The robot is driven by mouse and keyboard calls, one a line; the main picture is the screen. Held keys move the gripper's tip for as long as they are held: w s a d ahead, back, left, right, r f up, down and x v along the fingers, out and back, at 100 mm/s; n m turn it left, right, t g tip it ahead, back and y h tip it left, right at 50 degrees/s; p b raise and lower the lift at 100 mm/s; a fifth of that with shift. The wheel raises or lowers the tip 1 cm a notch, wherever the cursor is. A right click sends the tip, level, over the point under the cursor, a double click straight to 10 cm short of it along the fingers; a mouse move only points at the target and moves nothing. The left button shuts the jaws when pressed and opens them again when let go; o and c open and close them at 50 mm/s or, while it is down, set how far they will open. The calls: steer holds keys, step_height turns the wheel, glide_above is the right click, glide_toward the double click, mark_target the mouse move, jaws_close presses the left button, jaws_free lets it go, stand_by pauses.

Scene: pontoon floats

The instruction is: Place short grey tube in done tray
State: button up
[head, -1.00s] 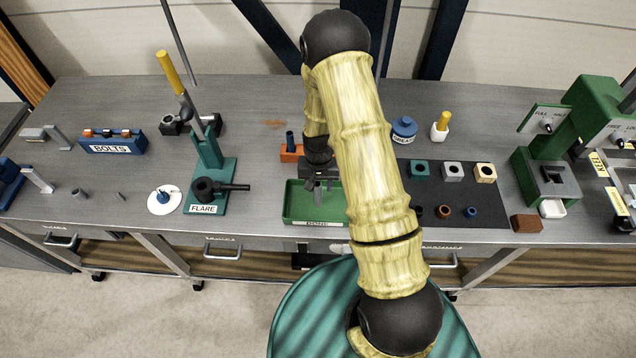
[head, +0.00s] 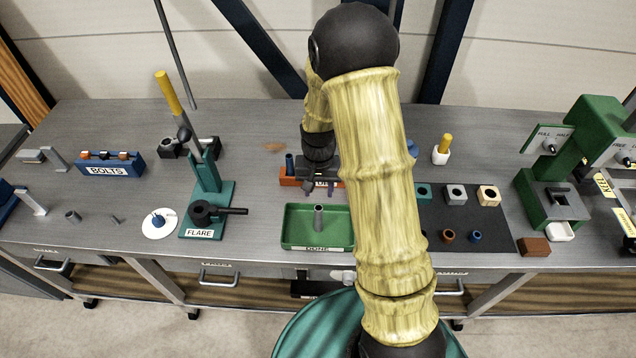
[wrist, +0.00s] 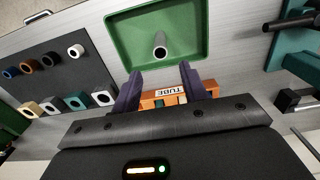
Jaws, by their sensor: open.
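The short grey tube (head: 319,217) stands upright on the floor of the green done tray (head: 290,240). In the wrist view the tube (wrist: 160,48) stands inside the tray (wrist: 118,28), seen from above with its open end showing. My gripper (head: 318,190) is open and empty, behind the tray and apart from the tube. In the wrist view its two dark fingers (wrist: 160,78) are spread, with nothing between them, and the tube lies beyond the tips.
An orange TUBE rack (head: 288,178) stands behind the tray. The teal FLARE tool (head: 208,212) is to the left. A dark mat (head: 500,222) with several small blocks and rings lies to the right. Bare bench lies left of the tray.

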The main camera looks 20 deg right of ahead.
steer(key=shift+r+b, duration=0.35)
steer(key=shift+r, duration=1.4)
steer(key=s+r+n+t, duration=0.1)
steer(key=s+r, duration=0.3)
steer(key=s, duration=0.3)
steer(key=s+r+n+t, duration=0.1)
steer(key=s+r+n, duration=0.1)
steer(key=s+r, duration=0.2)
steer(key=s, duration=0.3)
steer(key=shift+r+n+t, duration=0.3)
steer(key=shift+s, duration=0.1)
